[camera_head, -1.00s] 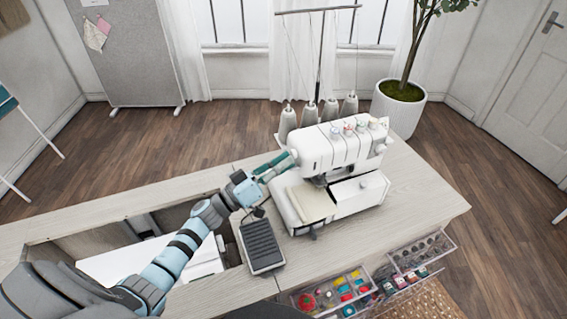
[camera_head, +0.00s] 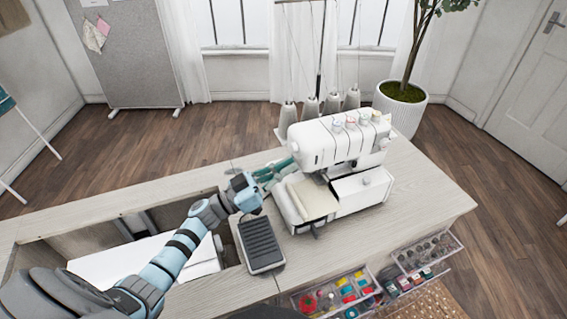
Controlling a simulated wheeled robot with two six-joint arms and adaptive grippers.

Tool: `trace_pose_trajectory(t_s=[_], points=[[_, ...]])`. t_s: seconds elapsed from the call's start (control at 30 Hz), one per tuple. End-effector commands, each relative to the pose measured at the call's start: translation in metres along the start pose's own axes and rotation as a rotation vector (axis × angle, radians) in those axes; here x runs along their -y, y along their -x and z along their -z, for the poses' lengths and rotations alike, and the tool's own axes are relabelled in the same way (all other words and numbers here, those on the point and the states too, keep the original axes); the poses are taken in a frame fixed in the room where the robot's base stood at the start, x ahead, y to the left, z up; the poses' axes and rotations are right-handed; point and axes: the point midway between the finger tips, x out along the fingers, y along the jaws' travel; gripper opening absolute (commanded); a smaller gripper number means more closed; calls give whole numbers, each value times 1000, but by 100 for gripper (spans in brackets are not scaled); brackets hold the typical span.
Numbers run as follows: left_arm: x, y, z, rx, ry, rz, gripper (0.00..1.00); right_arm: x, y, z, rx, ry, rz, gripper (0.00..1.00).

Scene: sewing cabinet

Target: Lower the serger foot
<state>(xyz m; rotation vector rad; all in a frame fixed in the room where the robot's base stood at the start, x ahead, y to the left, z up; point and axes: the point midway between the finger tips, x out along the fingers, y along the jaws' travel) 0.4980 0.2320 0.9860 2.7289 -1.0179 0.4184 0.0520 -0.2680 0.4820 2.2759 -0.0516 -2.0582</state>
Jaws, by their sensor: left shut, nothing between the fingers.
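The white serger (camera_head: 340,148) stands on the wooden cabinet top, with coloured dials along its top. Its presser foot lies under the head near the needle area, too small and shadowed for me to tell whether it is up or down. A cream cloth (camera_head: 312,198) lies on the serger's bed. My left gripper (camera_head: 281,168) is shut and empty, its teal fingers pointing at the left side of the serger's head. I cannot tell whether the fingertips touch the machine. My right gripper is not in view.
A dark foot pedal (camera_head: 261,243) lies on the cabinet top (camera_head: 420,198) below my left gripper. Thread cones (camera_head: 330,103) stand behind the serger. Open trays of coloured notions (camera_head: 345,293) stick out at the front. A white machine (camera_head: 150,262) sits in the cabinet opening.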

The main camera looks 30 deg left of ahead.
Motion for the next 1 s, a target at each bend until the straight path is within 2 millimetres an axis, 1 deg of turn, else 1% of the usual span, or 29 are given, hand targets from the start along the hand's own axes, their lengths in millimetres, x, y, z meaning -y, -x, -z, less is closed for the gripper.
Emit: trace_pose_trajectory(t_s=[0.03,0.27,0.3,0.5,0.57,0.67,0.77,0.8,0.83,0.87,0.9,1.0], points=[[0,3,-8,0,-37,-12,0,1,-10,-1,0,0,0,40],[-3,7,-20,0,-225,-79,0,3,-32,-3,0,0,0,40],[-3,6,-16,0,-220,-77,0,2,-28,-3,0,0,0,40],[-4,5,-13,0,-217,-75,0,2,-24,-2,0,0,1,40],[-5,4,-10,0,-217,-75,0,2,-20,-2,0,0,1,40],[-8,0,2,0,-217,-74,0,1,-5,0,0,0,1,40],[-14,-6,20,0,-218,-71,0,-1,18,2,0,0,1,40],[-17,-8,28,1,-219,-69,0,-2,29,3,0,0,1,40],[-18,-6,30,2,-220,-68,0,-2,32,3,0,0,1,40],[-15,6,22,6,-221,-68,0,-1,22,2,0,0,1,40],[-13,18,19,7,-222,-67,0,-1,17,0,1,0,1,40],[-10,44,17,8,-220,-68,0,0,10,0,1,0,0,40]])
